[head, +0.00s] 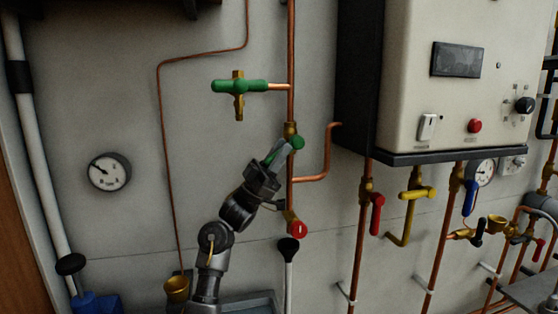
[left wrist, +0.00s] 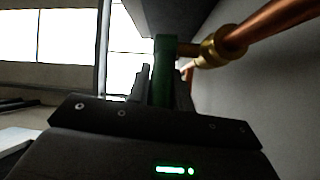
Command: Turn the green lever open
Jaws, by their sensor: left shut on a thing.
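The green lever (head: 297,143) sits at a brass valve (head: 291,129) on the vertical copper pipe, left of the boiler. My left gripper (head: 281,151) is shut on the lever, coming from below left, and hides part of it. In the left wrist view the green lever (left wrist: 163,58) stands between the two fingers (left wrist: 163,82), with a brass fitting (left wrist: 212,50) and copper pipe at its right. The lever looks tilted in the head view. My right gripper is in neither view.
A second green-handled brass fitting (head: 238,86) is above left. A red-capped fitting (head: 297,229) is below. The boiler (head: 455,75) overhangs at right, with red (head: 377,213), yellow (head: 414,192) and blue (head: 470,197) levers under it. A gauge (head: 108,172) is on the left wall.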

